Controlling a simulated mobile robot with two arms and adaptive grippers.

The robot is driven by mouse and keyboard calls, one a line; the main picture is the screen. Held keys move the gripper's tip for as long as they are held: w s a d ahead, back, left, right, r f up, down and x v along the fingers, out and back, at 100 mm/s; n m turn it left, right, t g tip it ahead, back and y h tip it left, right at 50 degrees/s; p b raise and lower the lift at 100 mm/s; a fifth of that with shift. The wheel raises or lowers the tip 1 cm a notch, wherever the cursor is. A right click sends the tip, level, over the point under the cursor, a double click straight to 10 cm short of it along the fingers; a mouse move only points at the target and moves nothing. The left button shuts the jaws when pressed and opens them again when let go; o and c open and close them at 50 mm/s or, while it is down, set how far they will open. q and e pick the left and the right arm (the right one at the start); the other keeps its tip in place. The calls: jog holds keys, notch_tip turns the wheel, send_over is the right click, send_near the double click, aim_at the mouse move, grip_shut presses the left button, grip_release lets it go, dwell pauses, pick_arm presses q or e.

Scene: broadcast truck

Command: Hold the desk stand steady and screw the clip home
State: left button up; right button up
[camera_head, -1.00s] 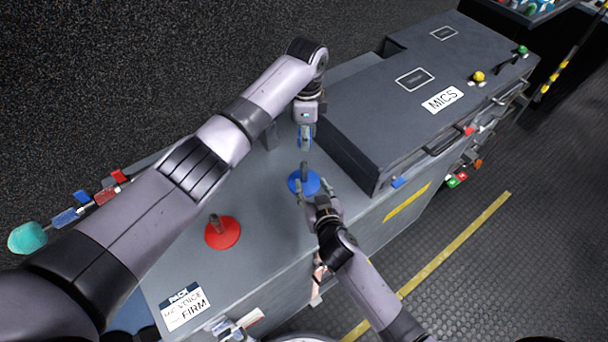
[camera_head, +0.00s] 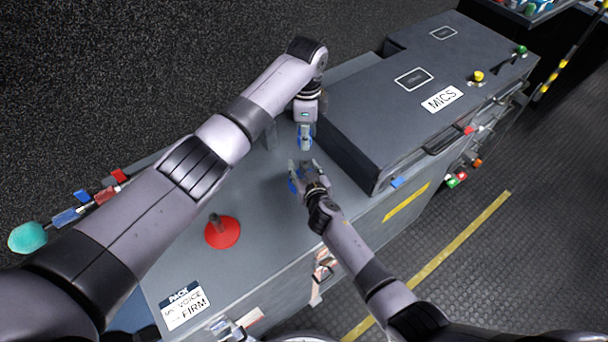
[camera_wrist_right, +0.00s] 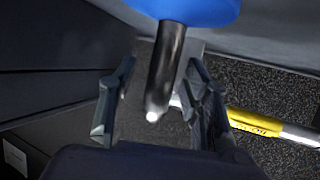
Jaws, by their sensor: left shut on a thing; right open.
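The desk stand has a round blue base (camera_head: 293,186), now mostly hidden by my right gripper (camera_head: 306,168). In the right wrist view its dark post (camera_wrist_right: 165,70) with a pale tip stands between my open right fingers, with a gap on both sides; the blue base (camera_wrist_right: 190,8) is at the top edge. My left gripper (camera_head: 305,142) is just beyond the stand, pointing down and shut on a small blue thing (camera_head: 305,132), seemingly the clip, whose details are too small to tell. It is apart from the post.
A red stand (camera_head: 222,232) is on the grey top (camera_head: 262,215), nearer me to the left. The dark MICS case (camera_head: 385,125) rises close on the right. A labelled card (camera_head: 185,306) lies at the near left end. Clear top lies between the stands.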

jog(key=shift+c, duration=0.3)
grip_shut()
dwell(0.6)
